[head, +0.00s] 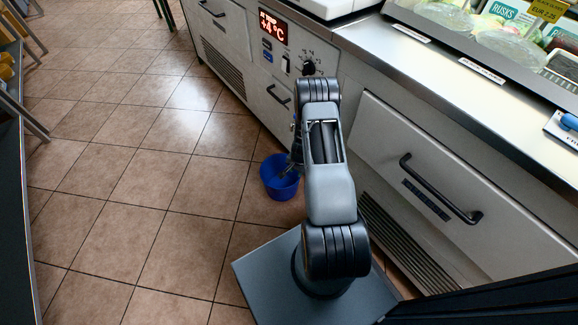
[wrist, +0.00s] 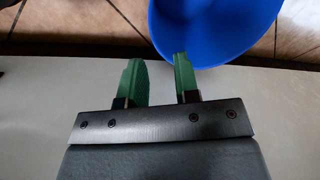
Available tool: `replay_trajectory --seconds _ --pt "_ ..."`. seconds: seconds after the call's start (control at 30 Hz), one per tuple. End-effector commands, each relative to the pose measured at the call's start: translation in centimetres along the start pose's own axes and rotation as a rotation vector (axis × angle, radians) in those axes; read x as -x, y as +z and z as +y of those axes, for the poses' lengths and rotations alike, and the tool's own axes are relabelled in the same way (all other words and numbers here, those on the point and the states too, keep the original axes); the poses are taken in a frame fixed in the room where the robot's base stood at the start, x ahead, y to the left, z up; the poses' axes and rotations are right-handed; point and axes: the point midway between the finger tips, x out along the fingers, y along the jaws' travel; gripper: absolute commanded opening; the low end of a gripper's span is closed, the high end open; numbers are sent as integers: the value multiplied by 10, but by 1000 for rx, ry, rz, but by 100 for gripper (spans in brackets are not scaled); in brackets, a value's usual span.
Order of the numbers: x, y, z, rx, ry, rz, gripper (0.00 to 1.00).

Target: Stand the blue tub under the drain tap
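The blue tub (head: 274,183) appears to stand upright on the tiled floor close to the front of the counter, its open top facing up. My gripper (head: 287,171) reaches down over the tub's right side, partly hidden by my arm. In the wrist view the tub (wrist: 215,30) fills the top right. The two green fingers of my gripper (wrist: 160,75) are apart. The right finger overlaps the tub and the left one lies outside its edge. Nothing is visibly clamped between them. I cannot make out the drain tap in either view.
The chilled counter (head: 375,130) runs along the right, with drawer handles, vents and a red +4°C display (head: 273,27). Shelving (head: 12,120) stands at the left edge. The tiled floor (head: 140,160) between them is clear.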

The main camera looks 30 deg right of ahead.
Motion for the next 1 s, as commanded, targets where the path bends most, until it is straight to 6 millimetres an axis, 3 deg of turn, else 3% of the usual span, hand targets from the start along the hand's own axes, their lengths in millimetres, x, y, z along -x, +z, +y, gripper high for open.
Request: replay_trajectory --seconds 0.17,0.3,0.47,0.6,0.8,1.0 --pt "86 9 -47 168 -47 10 29" --pt "174 41 -77 363 -75 13 29" --pt "266 91 -85 585 -87 30 29" --pt "330 137 -71 764 -82 54 29" --pt "385 187 -35 960 -60 98 29" --pt "407 213 -5 1070 -38 129 29"
